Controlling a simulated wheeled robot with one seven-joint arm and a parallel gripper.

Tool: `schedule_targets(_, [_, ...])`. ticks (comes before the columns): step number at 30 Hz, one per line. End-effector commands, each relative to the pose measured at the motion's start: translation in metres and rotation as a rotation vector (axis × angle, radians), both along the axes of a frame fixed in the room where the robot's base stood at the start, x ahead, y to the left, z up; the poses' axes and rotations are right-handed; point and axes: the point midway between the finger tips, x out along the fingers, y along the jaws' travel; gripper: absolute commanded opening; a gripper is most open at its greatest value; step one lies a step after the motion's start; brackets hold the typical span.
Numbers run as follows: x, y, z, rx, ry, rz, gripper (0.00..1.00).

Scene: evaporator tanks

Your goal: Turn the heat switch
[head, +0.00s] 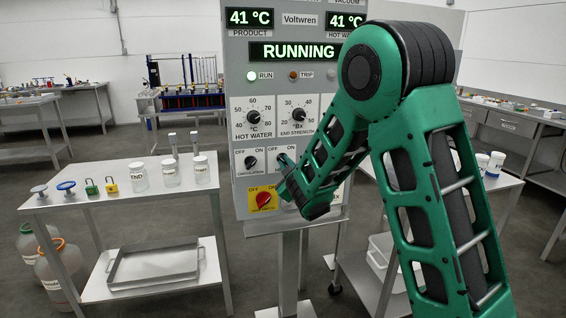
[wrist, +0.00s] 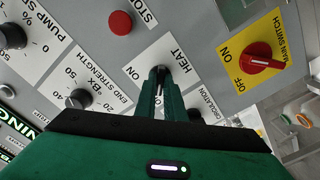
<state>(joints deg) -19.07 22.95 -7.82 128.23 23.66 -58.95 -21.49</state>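The heat switch (wrist: 159,72) is a small black knob on a white plate lettered ON and HEAT, in the middle of the wrist view. My gripper (wrist: 160,82) reaches it with two narrow green fingers, one on each side of the knob, close together. They look shut on it. The fingers cover part of the knob and the OFF mark, so I cannot tell which way it points. In the head view, my gripper (head: 288,170) is at the panel just right of the circulation switch (head: 252,162) and hides the heat switch.
The grey control panel (head: 240,105) reads RUNNING. The red main switch (wrist: 263,57) on its yellow plate, a red stop button (wrist: 120,22) and the end strength dial (wrist: 78,98) are close to my gripper. A table (head: 120,205) with jars and padlocks stands left.

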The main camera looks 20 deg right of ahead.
Motion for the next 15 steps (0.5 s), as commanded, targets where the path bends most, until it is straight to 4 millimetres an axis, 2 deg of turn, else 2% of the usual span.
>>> schedule_targets(9, [-0.0003, 0.0004, -0.0008, 0.173, 0.001, 0.0, 0.0])
schedule_targets(15, [-0.0004, 0.0008, -0.001, 0.181, 0.002, 0.001, 0.0])
